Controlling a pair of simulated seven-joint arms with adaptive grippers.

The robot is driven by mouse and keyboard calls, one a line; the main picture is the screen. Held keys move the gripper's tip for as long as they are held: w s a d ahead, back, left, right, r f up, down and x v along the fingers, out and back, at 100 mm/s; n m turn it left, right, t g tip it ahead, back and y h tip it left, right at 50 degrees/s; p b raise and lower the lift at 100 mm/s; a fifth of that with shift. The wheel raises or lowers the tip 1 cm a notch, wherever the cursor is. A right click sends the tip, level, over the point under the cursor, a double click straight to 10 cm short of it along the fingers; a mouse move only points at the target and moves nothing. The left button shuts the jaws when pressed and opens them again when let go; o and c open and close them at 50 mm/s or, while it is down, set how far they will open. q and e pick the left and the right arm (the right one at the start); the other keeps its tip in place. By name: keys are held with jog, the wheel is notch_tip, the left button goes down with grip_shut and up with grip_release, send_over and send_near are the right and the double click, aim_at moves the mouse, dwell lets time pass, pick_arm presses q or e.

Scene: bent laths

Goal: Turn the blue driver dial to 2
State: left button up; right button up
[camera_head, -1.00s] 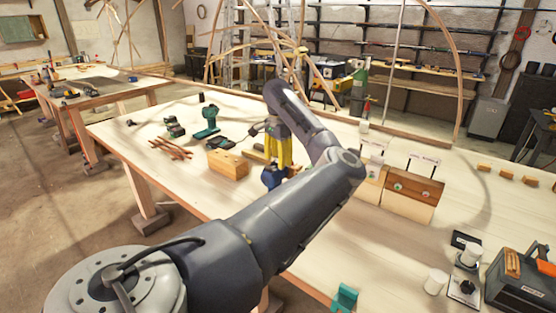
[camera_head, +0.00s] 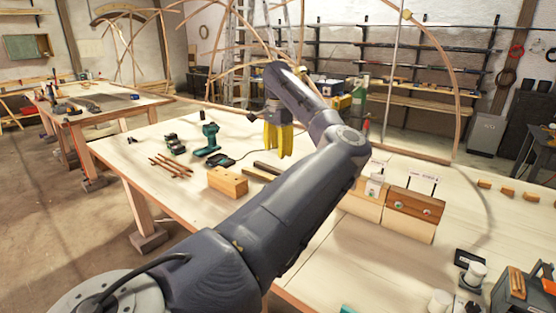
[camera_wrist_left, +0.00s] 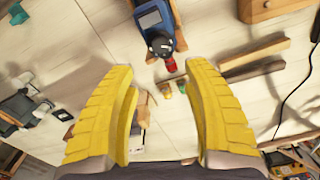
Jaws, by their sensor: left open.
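The blue driver (camera_wrist_left: 152,14) lies on the table at the top of the left wrist view. A black round part (camera_wrist_left: 161,45) and a red tip (camera_wrist_left: 170,63) are at its near end. In the head view I cannot make it out; my left arm covers that area. My left gripper (camera_head: 278,156) has yellow fingers pointing down above the table. In the left wrist view its fingers are spread wide and empty, with the driver beyond the fingertips. The dial's number cannot be read. My right gripper is not in view.
A wooden block (camera_head: 227,181), a teal drill (camera_head: 209,139) and thin brown sticks (camera_head: 171,165) lie left of my left gripper. Wooden boxes (camera_head: 413,214) stand to the right of my arm. Wooden strips (camera_wrist_left: 252,69) lie beside the driver. The table's front left is clear.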

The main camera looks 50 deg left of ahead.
pick_arm(q)
jog(key=shift+r, duration=0.5)
